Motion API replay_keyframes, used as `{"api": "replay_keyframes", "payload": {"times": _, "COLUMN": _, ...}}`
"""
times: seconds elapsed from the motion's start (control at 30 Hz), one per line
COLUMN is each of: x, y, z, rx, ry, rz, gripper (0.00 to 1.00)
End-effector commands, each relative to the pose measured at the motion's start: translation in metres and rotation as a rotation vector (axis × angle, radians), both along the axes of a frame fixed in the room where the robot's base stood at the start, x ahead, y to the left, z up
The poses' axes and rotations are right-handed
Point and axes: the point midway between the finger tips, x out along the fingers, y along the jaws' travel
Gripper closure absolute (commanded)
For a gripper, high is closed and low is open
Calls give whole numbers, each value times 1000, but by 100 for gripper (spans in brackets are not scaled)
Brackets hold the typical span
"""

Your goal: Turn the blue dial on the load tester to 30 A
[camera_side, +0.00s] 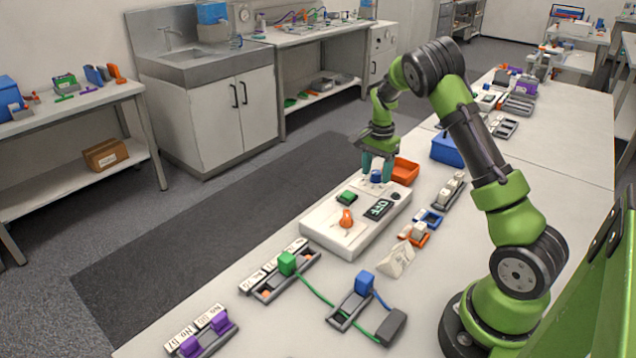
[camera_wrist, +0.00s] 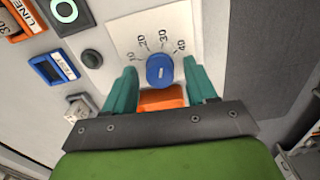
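The load tester (camera_side: 318,224) is a low white box on the bench. Its blue dial (camera_side: 376,177) is at the far end; in the wrist view the dial (camera_wrist: 159,70) sits on a pale plate marked 10, 20, 30 and 40 along an arc. A short light mark shows on the dial's face; I cannot tell which number it points to. My gripper (camera_side: 377,166) is over the dial. In the wrist view my gripper's teal fingers (camera_wrist: 160,66) stand open on either side of the dial, with gaps visible.
The tester also carries an orange knob (camera_side: 346,218), a green switch (camera_side: 347,197) and a black button (camera_side: 395,196). An orange bin (camera_side: 405,171) and a blue bin (camera_side: 446,150) stand just beyond.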

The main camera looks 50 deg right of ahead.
Motion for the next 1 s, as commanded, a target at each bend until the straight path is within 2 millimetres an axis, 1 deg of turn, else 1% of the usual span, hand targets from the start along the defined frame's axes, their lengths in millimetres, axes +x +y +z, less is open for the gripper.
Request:
{"api": "replay_keyframes", "payload": {"times": 0.23, "x": 0, "y": 0, "z": 1, "rx": 0, "ry": 0, "rz": 1, "gripper": 43}}
{"api": "replay_keyframes", "payload": {"times": 0.37, "x": 1, "y": 0, "z": 13, "rx": 0, "ry": -2, "rz": 1, "gripper": 43}}
{"api": "replay_keyframes", "payload": {"times": 0.47, "x": 1, "y": 0, "z": 32, "rx": -1, "ry": -4, "rz": 1, "gripper": 43}}
{"api": "replay_keyframes", "payload": {"times": 0.8, "x": 0, "y": 0, "z": 116, "rx": -3, "ry": -5, "rz": 1, "gripper": 43}}
{"api": "replay_keyframes", "payload": {"times": 1.0, "x": 0, "y": 0, "z": 152, "rx": -1, "ry": -3, "rz": 0, "gripper": 43}}
